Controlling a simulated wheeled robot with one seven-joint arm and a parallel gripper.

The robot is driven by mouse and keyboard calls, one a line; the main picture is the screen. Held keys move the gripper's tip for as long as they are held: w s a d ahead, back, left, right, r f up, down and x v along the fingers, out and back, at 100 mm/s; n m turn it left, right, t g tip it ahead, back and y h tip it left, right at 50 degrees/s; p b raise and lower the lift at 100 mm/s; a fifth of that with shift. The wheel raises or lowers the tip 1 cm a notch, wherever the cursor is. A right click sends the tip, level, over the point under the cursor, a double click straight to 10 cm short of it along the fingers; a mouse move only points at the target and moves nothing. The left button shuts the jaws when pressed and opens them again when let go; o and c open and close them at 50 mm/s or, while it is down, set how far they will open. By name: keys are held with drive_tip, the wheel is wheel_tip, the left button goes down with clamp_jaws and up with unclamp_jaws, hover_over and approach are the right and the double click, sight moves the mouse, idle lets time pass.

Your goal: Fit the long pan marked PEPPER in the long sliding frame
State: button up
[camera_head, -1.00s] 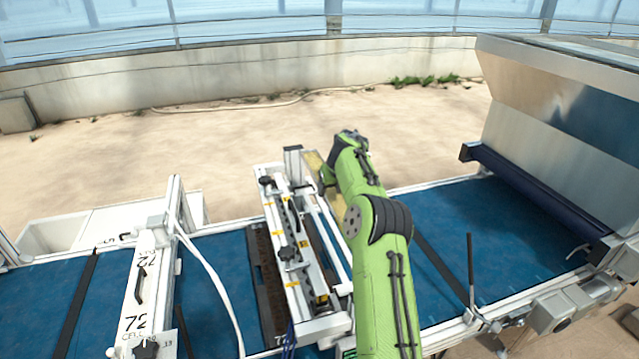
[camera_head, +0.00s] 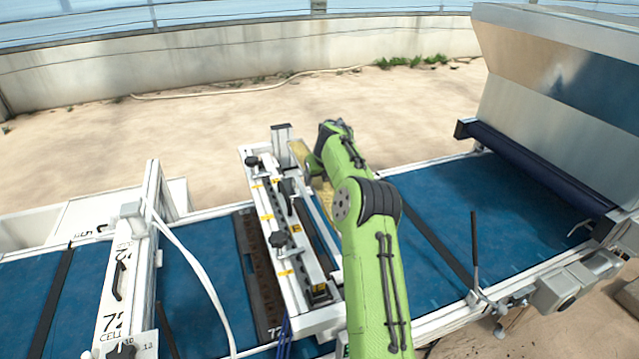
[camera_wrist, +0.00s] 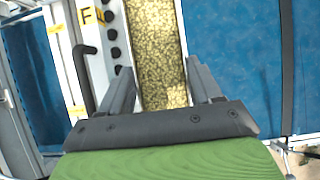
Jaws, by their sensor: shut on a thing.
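A long narrow pan full of pale yellow seed (camera_wrist: 155,50) runs away from my gripper in the wrist view. My gripper (camera_wrist: 163,88) is shut on it, with one finger at each side. In the head view a strip of the pan (camera_head: 299,151) shows just left of my arm, and my arm hides most of the rest. No PEPPER mark is readable. A long white frame with black knobs and yellow labels (camera_head: 262,215) stands across the belt, left of the pan. Its edge with a yellow F label (camera_wrist: 91,16) shows close beside the pan in the wrist view. I cannot tell whether they touch.
A blue belt (camera_head: 480,215) runs under the frame. A second white crosspiece marked CELL 72 (camera_head: 122,265) stands at left. A dark slotted strip (camera_head: 258,275) lies beside the frame. A metal hopper (camera_head: 560,110) and an upright lever (camera_head: 475,250) stand at right.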

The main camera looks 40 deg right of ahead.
drive_tip(key=shift+s+f, duration=0.1)
drive_tip(key=shift+a+f+b, duration=0.15)
drive_tip(key=shift+f+b, duration=0.2)
drive_tip(key=shift+b, duration=0.25)
drive_tip(key=f+b, duration=0.8)
drive_tip(key=shift+a+f, duration=0.25)
drive_tip(key=shift+a, duration=0.15)
drive_tip(key=shift+f+b, duration=0.3)
drive_tip(key=shift+f, duration=0.1)
drive_tip(key=shift+f+b, duration=0.3)
drive_tip(key=shift+f, duration=0.1)
drive_tip(key=o, duration=1.1)
drive_tip(key=shift+f, duration=0.1)
